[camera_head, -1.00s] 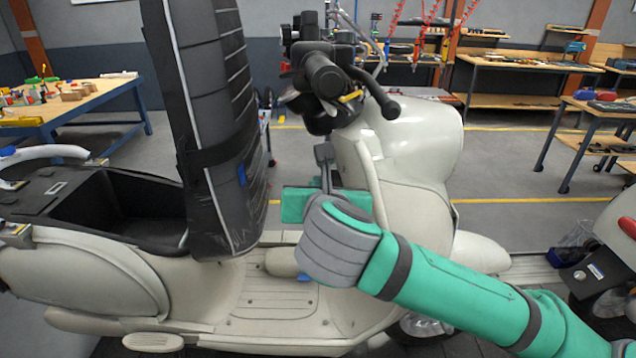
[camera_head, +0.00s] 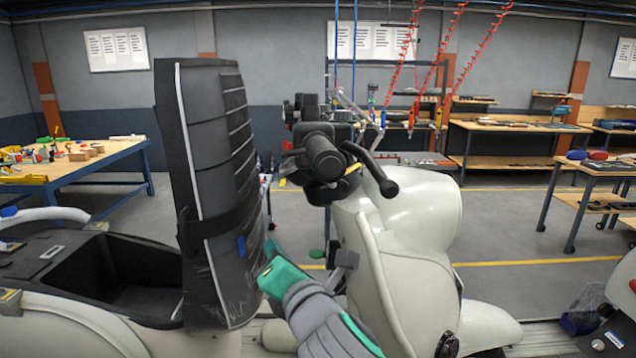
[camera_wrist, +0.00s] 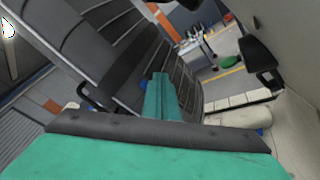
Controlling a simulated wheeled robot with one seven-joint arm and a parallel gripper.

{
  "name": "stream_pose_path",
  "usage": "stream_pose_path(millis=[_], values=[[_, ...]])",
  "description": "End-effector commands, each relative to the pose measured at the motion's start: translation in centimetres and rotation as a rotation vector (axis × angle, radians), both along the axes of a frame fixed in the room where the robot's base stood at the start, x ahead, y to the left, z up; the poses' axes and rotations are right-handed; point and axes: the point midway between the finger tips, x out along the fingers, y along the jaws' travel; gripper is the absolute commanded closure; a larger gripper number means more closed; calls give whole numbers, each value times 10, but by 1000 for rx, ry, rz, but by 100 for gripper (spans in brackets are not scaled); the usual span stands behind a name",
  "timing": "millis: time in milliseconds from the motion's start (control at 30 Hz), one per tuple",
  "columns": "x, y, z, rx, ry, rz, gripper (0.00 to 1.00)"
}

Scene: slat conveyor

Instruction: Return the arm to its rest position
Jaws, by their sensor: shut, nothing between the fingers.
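My arm, in teal cover with grey bands, comes up from the bottom of the head view. My gripper (camera_head: 272,262) is at its end, low between the scooter's raised black seat (camera_head: 215,180) and its cream front shield (camera_head: 375,250). In the wrist view my gripper (camera_wrist: 162,95) shows as a narrow teal shape pointing away, shut and empty. The seat (camera_wrist: 130,50) fills the upper left behind it. I cannot tell whether the gripper touches the seat.
The open under-seat bin (camera_head: 130,275) lies left of the seat. The handlebar (camera_head: 325,160) stands above and right of my gripper. A blue-legged workbench (camera_head: 95,165) is at the left. Open floor (camera_head: 500,225) lies beyond the scooter to the right.

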Motion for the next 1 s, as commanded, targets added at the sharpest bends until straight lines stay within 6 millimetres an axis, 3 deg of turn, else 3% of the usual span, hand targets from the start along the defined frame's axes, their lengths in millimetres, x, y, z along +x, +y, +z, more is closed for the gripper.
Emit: stream_pose_path(millis=[267, 567, 767, 1000], values=[[-6, 16, -3, 447, 31, 64, 100], [-12, 12, -26, 887, 90, 89, 100], [-19, 4, -56, 1155, 137, 79, 100], [-33, -7, -107, 1446, 197, 39, 100]])
